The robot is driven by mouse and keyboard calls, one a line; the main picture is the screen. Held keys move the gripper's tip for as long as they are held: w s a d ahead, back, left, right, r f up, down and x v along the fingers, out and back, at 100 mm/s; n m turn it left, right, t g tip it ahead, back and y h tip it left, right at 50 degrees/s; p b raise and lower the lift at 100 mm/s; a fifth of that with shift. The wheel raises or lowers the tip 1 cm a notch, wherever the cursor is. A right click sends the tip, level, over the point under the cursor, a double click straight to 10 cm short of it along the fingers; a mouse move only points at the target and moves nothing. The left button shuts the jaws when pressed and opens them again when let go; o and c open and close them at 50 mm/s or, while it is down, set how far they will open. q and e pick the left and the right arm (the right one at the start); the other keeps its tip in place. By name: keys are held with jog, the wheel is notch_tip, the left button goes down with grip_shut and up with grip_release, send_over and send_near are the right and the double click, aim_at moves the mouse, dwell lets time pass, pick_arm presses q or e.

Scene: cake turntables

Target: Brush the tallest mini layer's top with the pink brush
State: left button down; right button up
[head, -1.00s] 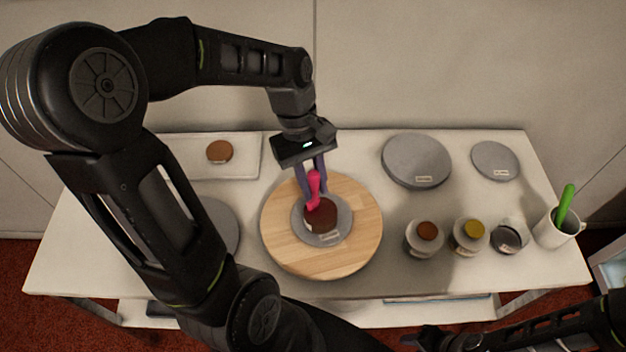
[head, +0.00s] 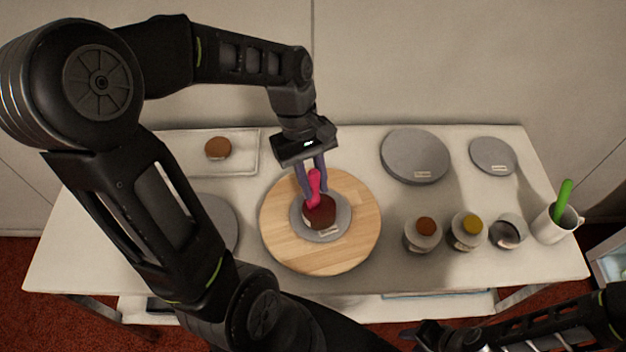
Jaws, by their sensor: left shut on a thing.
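My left gripper (head: 313,182) is shut on the pink brush (head: 314,186) above the wooden turntable. The brush points down, its lower end at the top of a dark brown mini layer (head: 321,214); I cannot tell whether it touches. That layer sits on a small grey labelled disc (head: 338,232) on the round wooden board (head: 283,247). Another brown mini layer (head: 218,147) lies on a white tray at the back left. Brown-topped (head: 426,226) and yellow-topped (head: 472,225) pieces stand on grey pedestals at right. My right gripper (head: 432,338) is at the bottom edge; its jaws are unclear.
Grey turntables stand at the back right (head: 415,157), far right (head: 493,156) and left (head: 223,222), the left one partly behind my arm. A small bowl (head: 507,232) and a white mug (head: 553,226) with a green brush (head: 563,201) are at right. The white tray (head: 246,166) is back left.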

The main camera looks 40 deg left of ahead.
pick_arm(q)
jog(key=shift+d, duration=0.4)
dwell(0.3)
jog(key=shift+d, duration=0.15)
jog(key=shift+d, duration=0.2)
jog(key=shift+w+d, duration=0.2)
dwell(0.8)
jog(key=shift+w+d, duration=0.1)
jog(key=shift+d, duration=0.05)
dwell(0.4)
jog(key=shift+w+d, duration=0.2)
jog(key=shift+w, duration=0.2)
dwell(0.5)
